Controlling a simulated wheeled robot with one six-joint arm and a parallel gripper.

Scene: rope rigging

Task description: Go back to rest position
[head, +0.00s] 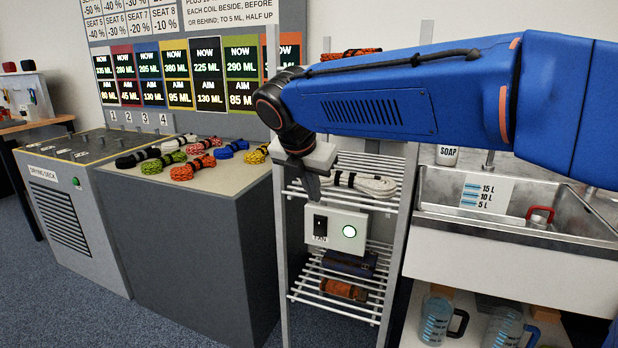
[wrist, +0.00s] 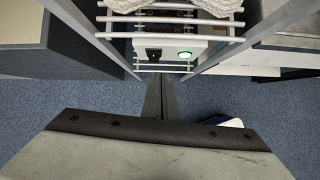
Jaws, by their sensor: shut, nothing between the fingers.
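My gripper (head: 313,190) hangs in front of the slatted rack in the head view, beside the upper left of a white switch box. In the wrist view my gripper's fingers (wrist: 161,100) are together with nothing between them, pointing toward the rack. The white switch box (head: 333,229) has a black switch and a round lit green light; it also shows in the wrist view (wrist: 169,51). My blue arm crosses the upper right of the head view and hides part of the wall and rack.
Several coloured rope coils (head: 194,168) lie on the grey cabinet (head: 197,230). A white rope coil (head: 358,183) rests on the rack (head: 284,262). A sink (head: 470,190) stands right, with jugs (head: 436,319) below. A drying deck (head: 57,210) stands left. Blue carpet lies in front.

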